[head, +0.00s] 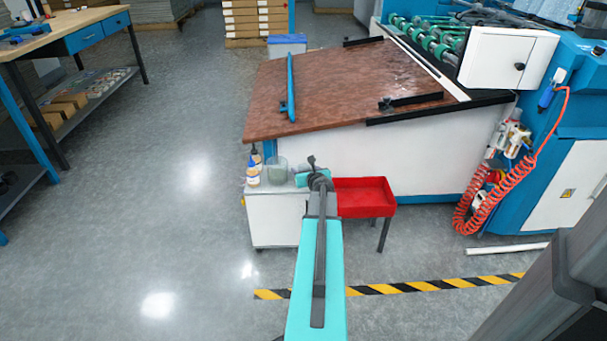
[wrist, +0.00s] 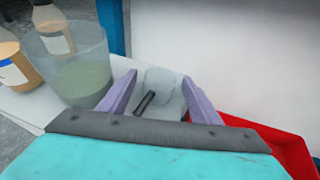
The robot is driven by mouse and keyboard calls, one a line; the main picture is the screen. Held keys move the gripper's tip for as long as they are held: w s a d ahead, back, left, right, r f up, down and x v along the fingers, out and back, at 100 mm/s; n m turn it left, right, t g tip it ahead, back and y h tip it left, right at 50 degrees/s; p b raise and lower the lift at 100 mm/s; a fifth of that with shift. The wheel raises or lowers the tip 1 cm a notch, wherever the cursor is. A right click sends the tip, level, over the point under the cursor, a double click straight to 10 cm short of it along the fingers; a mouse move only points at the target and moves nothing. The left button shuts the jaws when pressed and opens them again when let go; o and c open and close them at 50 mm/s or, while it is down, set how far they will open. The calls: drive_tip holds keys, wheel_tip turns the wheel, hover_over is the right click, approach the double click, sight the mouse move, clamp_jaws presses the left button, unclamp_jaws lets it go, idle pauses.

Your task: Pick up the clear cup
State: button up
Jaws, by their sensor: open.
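A small clear, pale cup (wrist: 163,79) stands on the grey top of a cabinet, in view between the fingers of my gripper (wrist: 160,76). The fingers are open, one on each side of it in the picture; I cannot tell whether they reach around it. A short dark rod-like thing (wrist: 145,103) lies just in front of it. A larger clear container (wrist: 78,65) with greenish contents stands to the left, outside the fingers; it also shows in the head view (head: 277,172). In the head view my gripper (head: 314,172) is over the cabinet's right end, and the arm hides the small cup.
Bottles with labels stand left of the larger container, one with orange contents (wrist: 17,68). A red tray (head: 364,198) is close on the right of the cabinet (head: 274,230). A brown sloping table (head: 340,85) rises behind. The floor to the left is clear.

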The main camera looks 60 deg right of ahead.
idle(0.3)
drive_tip(key=c, duration=1.1)
drive_tip(key=shift+r, duration=0.1)
drive_tip(key=shift+r+p, duration=1)
drive_tip(key=shift+r, duration=0.35)
drive_tip(key=f+p+v, duration=0.1)
drive_tip(key=p+v, duration=0.1)
drive_tip(key=v, duration=0.3)
drive_tip(key=a+f+p+v, duration=0.1)
drive_tip(key=p+v, duration=0.2)
drive_tip(key=v, duration=0.2)
drive_tip(key=f+p+v, duration=0.1)
drive_tip(key=p+v, duration=0.2)
drive_tip(key=v, duration=0.2)
drive_tip(key=shift+s+a+f, duration=0.1)
drive_tip(key=shift+s+a, duration=0.25)
drive_tip(key=shift+s, duration=0.05)
drive_tip(key=shift+s+a, duration=0.1)
